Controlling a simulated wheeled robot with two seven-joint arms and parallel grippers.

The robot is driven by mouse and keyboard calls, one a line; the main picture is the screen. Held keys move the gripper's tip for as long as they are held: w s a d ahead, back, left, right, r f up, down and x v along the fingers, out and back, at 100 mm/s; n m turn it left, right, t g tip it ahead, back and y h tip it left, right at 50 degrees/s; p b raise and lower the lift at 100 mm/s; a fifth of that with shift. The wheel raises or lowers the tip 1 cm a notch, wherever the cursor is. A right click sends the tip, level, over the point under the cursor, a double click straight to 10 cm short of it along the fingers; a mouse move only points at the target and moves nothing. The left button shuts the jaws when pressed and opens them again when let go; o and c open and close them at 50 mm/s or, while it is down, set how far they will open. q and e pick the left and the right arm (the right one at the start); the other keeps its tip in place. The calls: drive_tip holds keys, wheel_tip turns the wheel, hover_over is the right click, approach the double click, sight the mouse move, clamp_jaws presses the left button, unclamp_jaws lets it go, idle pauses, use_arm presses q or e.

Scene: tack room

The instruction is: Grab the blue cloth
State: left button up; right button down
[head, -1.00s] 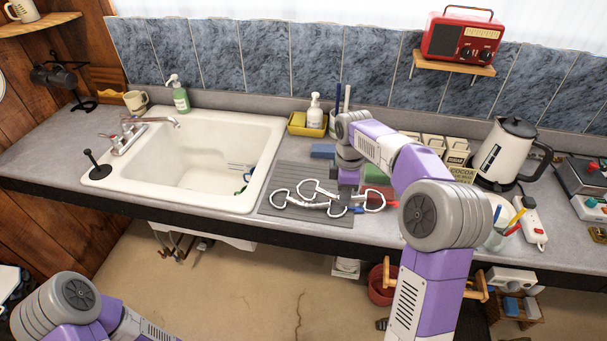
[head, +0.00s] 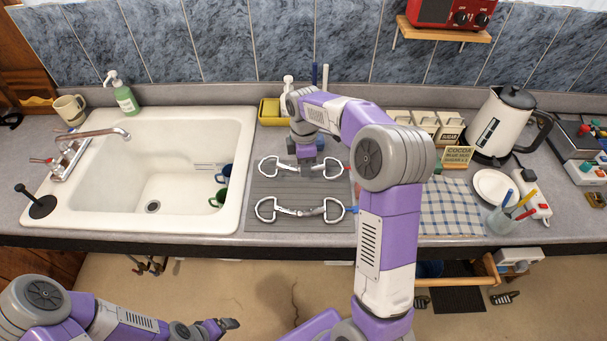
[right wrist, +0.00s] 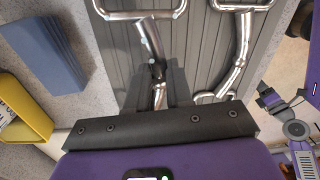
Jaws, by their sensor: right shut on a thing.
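A blue-and-white checked cloth (head: 452,208) lies flat on the counter, right of my right arm. My right gripper (head: 305,168) is down at the mat, shut on the middle of the farther metal bit (head: 278,167); its fingers also show in the right wrist view (right wrist: 160,92). My left gripper (head: 226,324) is low in front of the counter, too small to judge.
The nearer bit (head: 292,212) lies on the grey mat (head: 262,190). The sink (head: 165,165) is left, holding mugs. A yellow tray (head: 270,112) stands behind. Right are a plate (head: 492,186), a pen glass (head: 500,222) and a kettle (head: 500,125).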

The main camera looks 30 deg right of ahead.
drive_tip(key=shift+f, duration=1.75)
drive_tip(key=shift+f+b, duration=0.1)
drive_tip(key=shift+b, duration=0.2)
drive_tip(key=c, duration=1)
unclamp_jaws()
